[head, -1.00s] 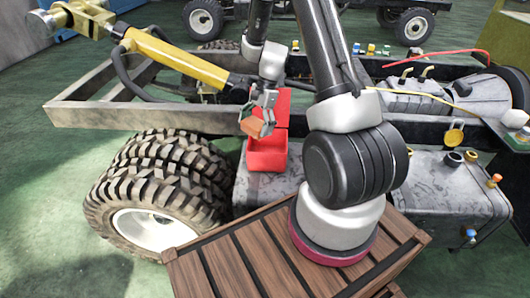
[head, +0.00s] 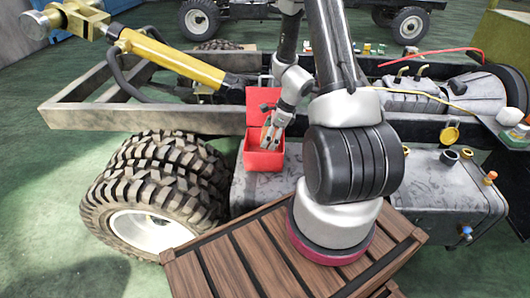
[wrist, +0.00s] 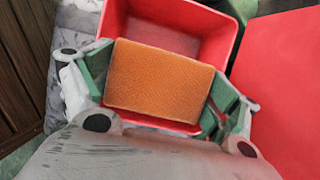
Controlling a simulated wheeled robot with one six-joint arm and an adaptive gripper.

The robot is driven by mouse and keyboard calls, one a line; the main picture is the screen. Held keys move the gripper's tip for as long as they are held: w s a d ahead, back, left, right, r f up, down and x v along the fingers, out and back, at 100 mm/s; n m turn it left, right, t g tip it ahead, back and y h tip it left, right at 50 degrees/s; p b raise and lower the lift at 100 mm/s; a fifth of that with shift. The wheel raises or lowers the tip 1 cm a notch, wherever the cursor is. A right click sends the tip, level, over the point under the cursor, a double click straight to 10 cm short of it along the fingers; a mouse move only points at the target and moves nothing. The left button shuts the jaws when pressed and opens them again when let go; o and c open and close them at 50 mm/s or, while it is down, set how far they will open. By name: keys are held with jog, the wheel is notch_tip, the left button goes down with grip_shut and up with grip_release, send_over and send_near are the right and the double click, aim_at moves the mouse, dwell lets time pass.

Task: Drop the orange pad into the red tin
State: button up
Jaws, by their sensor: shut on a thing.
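The orange pad (wrist: 160,83) is held between the two fingers of my gripper (wrist: 163,90) in the wrist view. The red tin (wrist: 222,42) lies open beneath it, and the pad covers part of the opening. The tin's red lid (wrist: 285,85) stands open to the right in that view. In the head view my gripper (head: 267,140) points down at the mouth of the red tin (head: 264,162), with the raised lid (head: 262,97) behind.
The tin sits on a grey metal tank (head: 240,192) beside large tyres (head: 165,180). A chassis rail (head: 150,117) and a yellow cylinder (head: 170,62) lie behind and left. A slatted wooden crate (head: 235,255) is in front. Caps and fittings stand at right.

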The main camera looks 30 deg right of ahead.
jog(key=o, duration=0.9)
jog(key=v, duration=1.2)
